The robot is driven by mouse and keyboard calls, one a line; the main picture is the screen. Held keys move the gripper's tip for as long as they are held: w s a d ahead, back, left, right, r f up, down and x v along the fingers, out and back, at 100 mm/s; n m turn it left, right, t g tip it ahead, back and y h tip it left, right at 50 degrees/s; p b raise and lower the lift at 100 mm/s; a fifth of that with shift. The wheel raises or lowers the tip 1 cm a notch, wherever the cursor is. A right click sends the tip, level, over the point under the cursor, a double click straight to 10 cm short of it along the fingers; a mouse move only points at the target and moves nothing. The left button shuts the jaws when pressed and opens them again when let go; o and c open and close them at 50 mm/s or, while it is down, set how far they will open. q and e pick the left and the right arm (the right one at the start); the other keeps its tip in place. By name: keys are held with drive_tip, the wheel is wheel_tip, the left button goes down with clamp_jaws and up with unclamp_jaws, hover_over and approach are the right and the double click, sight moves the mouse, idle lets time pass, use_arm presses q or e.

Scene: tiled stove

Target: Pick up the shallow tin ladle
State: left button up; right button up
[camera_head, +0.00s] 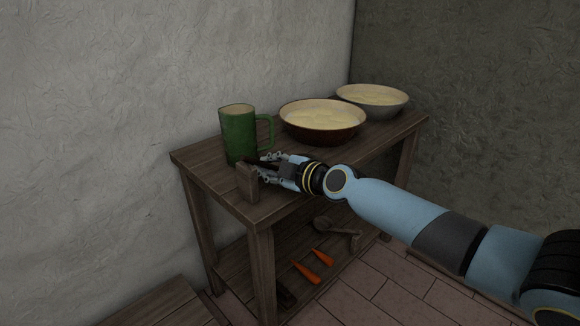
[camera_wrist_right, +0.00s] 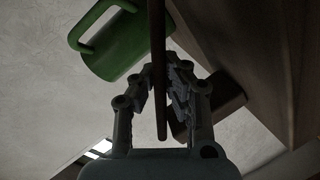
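A dark ladle-shaped utensil (camera_head: 322,224) lies on the lower shelf, its handle pointing right; I cannot tell whether it is the shallow tin ladle. My right gripper (camera_head: 264,168) is at the tabletop's front left, beside the green mug (camera_head: 238,136) and a small upright wooden block (camera_head: 247,183). In the right wrist view the fingers (camera_wrist_right: 160,62) lie on both sides of a narrow brown bar (camera_wrist_right: 158,30). Whether they touch it is unclear, and I cannot tell what it belongs to. My left gripper is out of view.
A brown bowl (camera_head: 323,133) and a paler bowl (camera_head: 372,103), both with pale contents, stand on the wooden table (camera_head: 205,170) to the right. Orange-handled items (camera_head: 306,272) lie on the lower shelf. Walls stand behind the table. Another wooden surface (camera_head: 165,302) is at lower left.

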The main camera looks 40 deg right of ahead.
clamp_jaws()
drive_tip(key=shift+r+p, duration=0.45)
drive_tip(key=shift+r, duration=0.2)
wheel_tip(320, 180, up, 3)
drive_tip(key=shift+f+p, duration=0.1)
drive_tip(key=shift+p, duration=0.85)
drive_tip(key=s+d+r+p, duration=0.3)
drive_tip(key=s+d+r, duration=0.4)
drive_tip(key=s+d, duration=0.1)
drive_tip(key=shift+d+p, duration=0.15)
drive_tip(key=shift+p, duration=0.25)
